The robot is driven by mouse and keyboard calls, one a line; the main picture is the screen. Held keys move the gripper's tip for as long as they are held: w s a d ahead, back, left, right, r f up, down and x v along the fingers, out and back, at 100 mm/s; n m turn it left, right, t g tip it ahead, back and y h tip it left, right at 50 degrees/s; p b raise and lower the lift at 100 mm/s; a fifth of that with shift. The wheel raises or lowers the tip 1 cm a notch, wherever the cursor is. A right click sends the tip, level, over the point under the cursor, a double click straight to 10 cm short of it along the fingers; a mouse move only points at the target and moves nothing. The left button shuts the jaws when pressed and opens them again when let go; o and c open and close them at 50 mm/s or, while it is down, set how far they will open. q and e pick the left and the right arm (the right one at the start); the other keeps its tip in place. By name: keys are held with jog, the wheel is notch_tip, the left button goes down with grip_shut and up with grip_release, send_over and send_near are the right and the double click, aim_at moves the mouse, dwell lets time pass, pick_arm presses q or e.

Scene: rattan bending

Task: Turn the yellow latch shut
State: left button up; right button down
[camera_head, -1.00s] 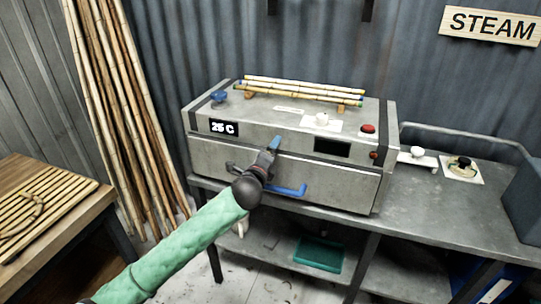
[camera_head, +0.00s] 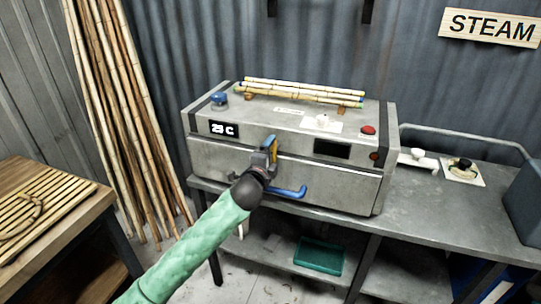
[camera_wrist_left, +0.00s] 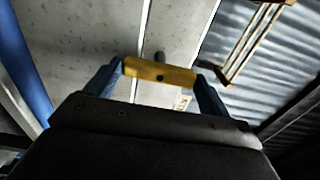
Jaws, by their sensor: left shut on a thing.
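The yellow latch (camera_head: 273,147) is on the front of the grey steam box (camera_head: 330,180), near the seam above its front panel. My left gripper (camera_head: 269,150) is at the latch and shut on it. In the left wrist view the yellow latch (camera_wrist_left: 160,71) lies crosswise between the two blue fingertips of the left gripper (camera_wrist_left: 160,76), and both ends meet the fingers. The seam of the box runs behind it. In the head view the gripper and wrist hide part of the latch. My right gripper is not in view.
A blue handle (camera_head: 289,193) sticks out of the box front just below and right of the gripper. Rattan poles (camera_head: 300,92) lie on the box top. A red button (camera_head: 368,130) and a blue knob (camera_head: 219,97) are also there. The bench (camera_head: 430,200) is mostly clear at right.

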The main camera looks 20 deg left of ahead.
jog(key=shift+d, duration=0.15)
pick_arm(q)
jog(key=o, duration=0.9)
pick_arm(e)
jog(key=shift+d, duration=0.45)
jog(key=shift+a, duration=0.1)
pick_arm(q)
jog(key=s+b, duration=0.2)
jog(key=s, duration=0.5)
jog(key=shift+s+a+b, duration=0.2)
jog(key=shift+s+b, duration=0.15)
jog(key=shift+b, duration=0.05)
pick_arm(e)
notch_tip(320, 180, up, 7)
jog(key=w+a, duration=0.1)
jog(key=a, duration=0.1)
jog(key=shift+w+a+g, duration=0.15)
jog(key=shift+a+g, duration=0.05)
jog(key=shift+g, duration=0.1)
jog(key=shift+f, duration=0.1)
